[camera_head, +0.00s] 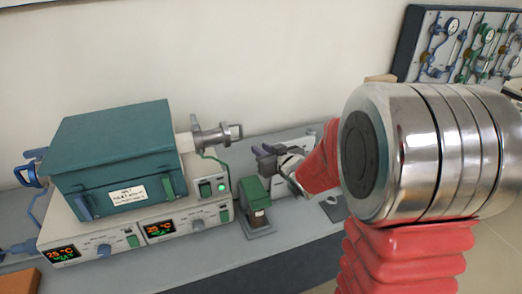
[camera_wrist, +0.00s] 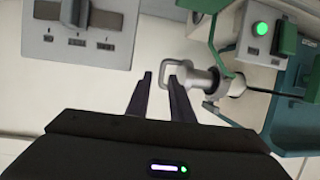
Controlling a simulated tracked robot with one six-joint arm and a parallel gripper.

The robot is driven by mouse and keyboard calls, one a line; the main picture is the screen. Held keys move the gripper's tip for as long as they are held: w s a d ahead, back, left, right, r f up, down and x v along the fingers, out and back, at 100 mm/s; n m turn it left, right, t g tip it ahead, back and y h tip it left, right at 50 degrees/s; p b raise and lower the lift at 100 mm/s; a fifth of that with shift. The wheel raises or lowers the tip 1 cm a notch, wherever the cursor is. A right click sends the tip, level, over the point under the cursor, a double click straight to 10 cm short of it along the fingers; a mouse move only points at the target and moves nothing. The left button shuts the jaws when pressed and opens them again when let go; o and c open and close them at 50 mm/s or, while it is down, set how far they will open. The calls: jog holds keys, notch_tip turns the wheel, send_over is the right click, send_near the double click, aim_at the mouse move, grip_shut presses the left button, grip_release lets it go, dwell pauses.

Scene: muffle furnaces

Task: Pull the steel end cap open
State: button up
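The steel end cap (camera_head: 211,136) sits on the right end of the teal tube furnace (camera_head: 118,150), with a small loop handle on its outer side. In the wrist view the end cap (camera_wrist: 203,79) is right of centre, its handle (camera_wrist: 163,72) pointing left. My gripper (camera_head: 263,150) is to the right of the cap, with a gap between them in the head view. In the wrist view my gripper (camera_wrist: 160,77) is open and empty. The handle's outer bar appears between the fingertips, and the right fingertip overlaps the loop; I cannot tell the depth.
A small green-topped device (camera_head: 255,205) stands on the grey bench (camera_head: 200,262) just below my gripper. The furnace's control base (camera_head: 140,232) has lit displays and a green lamp (camera_wrist: 261,27). A gauge panel (camera_head: 465,45) hangs at the back right.

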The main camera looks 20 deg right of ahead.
jog(key=shift+s+d+r+h, duration=0.15)
jog(key=shift+s+r+h, duration=0.25)
jog(key=shift+r, duration=0.15)
jog(key=shift+c, duration=1.4)
jog(key=s+r, duration=0.1)
jog(key=s+r+m+g+h, duration=0.1)
jog(key=s, duration=0.1)
jog(key=s+d+r+h, duration=0.1)
jog(key=s, duration=0.1)
jog(key=shift+r+g, duration=0.1)
jog(key=shift+g, duration=0.3)
grip_shut()
jog(key=s+a+g, duration=0.3)
jog(key=s+a, duration=0.1)
jog(key=s, duration=1)
jog(key=s+a+m+g, duration=0.1)
jog(key=s+a+g, duration=0.2)
jog(key=s, duration=1.1)
jog(key=shift+a+r+g+y, duration=0.3)
jog(key=shift+a+r+g, duration=0.1)
jog(key=shift+a+r, duration=0.1)
jog(key=shift+s, duration=0.1)
